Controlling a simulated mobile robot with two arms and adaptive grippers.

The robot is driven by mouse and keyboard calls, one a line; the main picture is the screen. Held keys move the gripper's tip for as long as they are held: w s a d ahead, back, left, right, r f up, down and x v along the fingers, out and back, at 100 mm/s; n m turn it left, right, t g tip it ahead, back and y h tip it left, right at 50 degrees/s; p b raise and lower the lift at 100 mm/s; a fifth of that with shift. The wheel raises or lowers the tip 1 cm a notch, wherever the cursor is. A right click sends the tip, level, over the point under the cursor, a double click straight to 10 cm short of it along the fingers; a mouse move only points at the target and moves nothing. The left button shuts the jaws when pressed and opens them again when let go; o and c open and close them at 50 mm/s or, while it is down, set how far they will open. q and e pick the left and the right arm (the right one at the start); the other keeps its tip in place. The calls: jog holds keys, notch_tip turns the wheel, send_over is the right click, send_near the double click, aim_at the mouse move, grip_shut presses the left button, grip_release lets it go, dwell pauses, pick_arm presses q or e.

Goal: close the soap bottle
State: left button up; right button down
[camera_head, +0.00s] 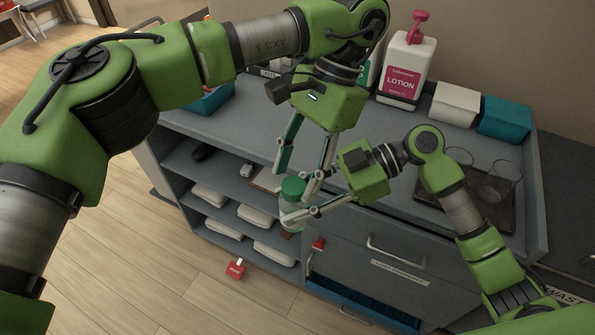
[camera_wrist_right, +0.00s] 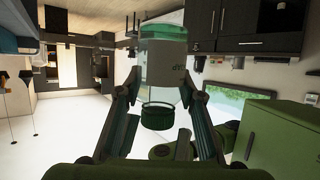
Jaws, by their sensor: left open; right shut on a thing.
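The soap bottle (camera_head: 294,214) is clear with pale green contents and stands roughly upright in the air before the cabinet. My right gripper (camera_head: 299,209) is shut on its body. In the right wrist view the bottle (camera_wrist_right: 163,68) shows upside down between the fingers (camera_wrist_right: 160,82). A green cap (camera_head: 293,186) is at the bottle's top; it also shows in the right wrist view (camera_wrist_right: 158,116). I cannot tell whether it is fully seated. My left gripper (camera_head: 292,184) reaches down from above, open, its fingers on either side of the cap.
A lotion bottle (camera_head: 405,70), a white box (camera_head: 455,104) and a teal box (camera_head: 504,119) stand along the counter's back. Glasses (camera_head: 499,182) sit on a dark tray at right. A red item (camera_head: 236,268) is on the floor.

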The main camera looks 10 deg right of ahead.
pick_arm(q)
notch_tip(320, 180, up, 4)
jog(key=shift+r, duration=0.1)
jog(key=shift+c, duration=0.4)
